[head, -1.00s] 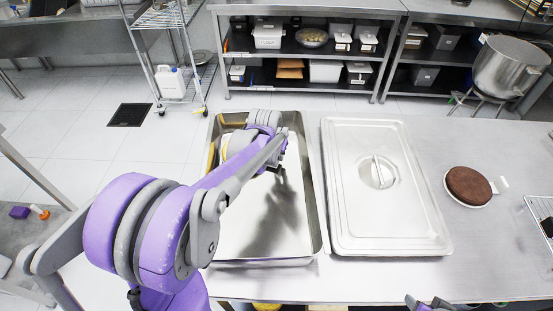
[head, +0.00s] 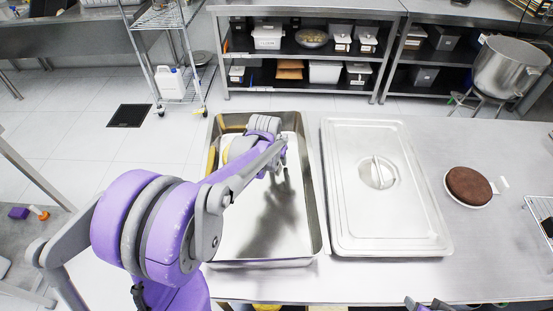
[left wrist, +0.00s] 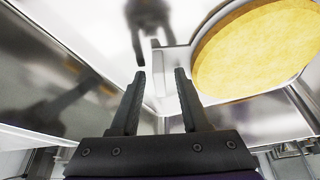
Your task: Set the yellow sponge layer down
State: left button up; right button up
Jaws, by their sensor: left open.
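The yellow sponge layer (left wrist: 258,52) lies on a white board with a tab (left wrist: 172,60) inside the deep steel pan (head: 318,215). In the head view only a sliver of the sponge (head: 240,148) shows behind my arm. My left gripper (left wrist: 160,72) is open and empty, its fingertips close to the tab but apart from the sponge. In the head view my left gripper (head: 284,172) is over the pan's far part. Only the tips of my right gripper (head: 428,304) show at the bottom edge.
A steel lid with a handle (head: 378,172) lies right of the pan. A brown sponge layer (head: 468,185) sits on a white board farther right. A wire rack (head: 540,207) is at the right edge. The counter beyond the lid is mostly clear.

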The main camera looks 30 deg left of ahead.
pick_arm(q)
jog(key=v, duration=1.2)
jog(key=s+d+f, duration=0.2)
jog(key=s+d, duration=0.2)
jog(key=s, duration=0.1)
jog(key=s+d+f+m+t, duration=0.1)
jog(key=s+d+f, duration=0.1)
jog(key=s+d, duration=0.2)
jog(key=s+d+f+m+p, duration=0.1)
jog(key=s+d+f, duration=0.1)
jog(key=s+d, duration=0.2)
jog(key=shift+s+d+h, duration=0.2)
jog(key=shift+s, duration=0.65)
jog(key=shift+s+d+h, duration=0.2)
jog(key=shift+s, duration=0.65)
jog(key=shift+s+d+f+t, duration=0.2)
jog(key=shift+s+t, duration=0.05)
jog(key=shift+t, duration=0.05)
